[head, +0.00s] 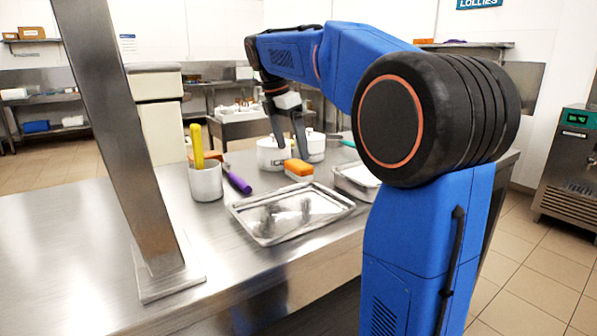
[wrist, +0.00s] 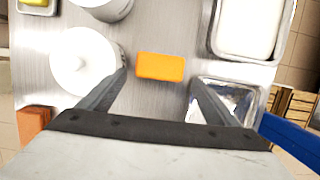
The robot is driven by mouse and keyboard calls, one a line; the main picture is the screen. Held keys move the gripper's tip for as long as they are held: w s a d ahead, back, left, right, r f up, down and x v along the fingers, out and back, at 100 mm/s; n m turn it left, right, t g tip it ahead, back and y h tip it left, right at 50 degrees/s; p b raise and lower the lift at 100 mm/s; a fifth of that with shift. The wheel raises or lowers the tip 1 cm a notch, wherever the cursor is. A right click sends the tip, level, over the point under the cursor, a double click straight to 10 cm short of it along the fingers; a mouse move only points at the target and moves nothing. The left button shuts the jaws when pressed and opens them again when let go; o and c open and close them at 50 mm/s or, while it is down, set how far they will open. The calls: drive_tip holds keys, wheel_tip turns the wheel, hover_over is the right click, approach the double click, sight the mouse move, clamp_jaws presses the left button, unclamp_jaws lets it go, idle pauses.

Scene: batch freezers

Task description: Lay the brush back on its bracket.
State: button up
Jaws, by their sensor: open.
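An orange block with a pale underside (head: 299,168), which looks like the brush, lies on the steel table beyond the shiny tray. It also shows in the wrist view (wrist: 160,66), lying crosswise between my fingers. My gripper (head: 292,152) is open and points down just above the block, with the fingertips (wrist: 158,78) on either side of it and nothing held. I cannot tell whether the fingertips are level with the block. I cannot make out a bracket for certain in either view.
White round pots (head: 272,153) stand close behind the block. A shiny tray (head: 240,212) lies in front, and a white-filled pan (wrist: 213,40) is at the right. A metal cup (head: 206,183) with a yellow handle and a purple-handled tool (head: 238,181) are at the left.

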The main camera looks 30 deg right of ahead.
sight(298, 163)
drive_tip(key=shift+d+x, duration=0.15)
drive_tip(key=shift+x, duration=1.2)
drive_tip(key=shift+d+x, duration=0.2)
drive_tip(key=shift+x, duration=1.2)
drive_tip(key=shift+r, duration=0.1)
drive_tip(key=shift+c, duration=0.7)
drive_tip(key=c, duration=0.8)
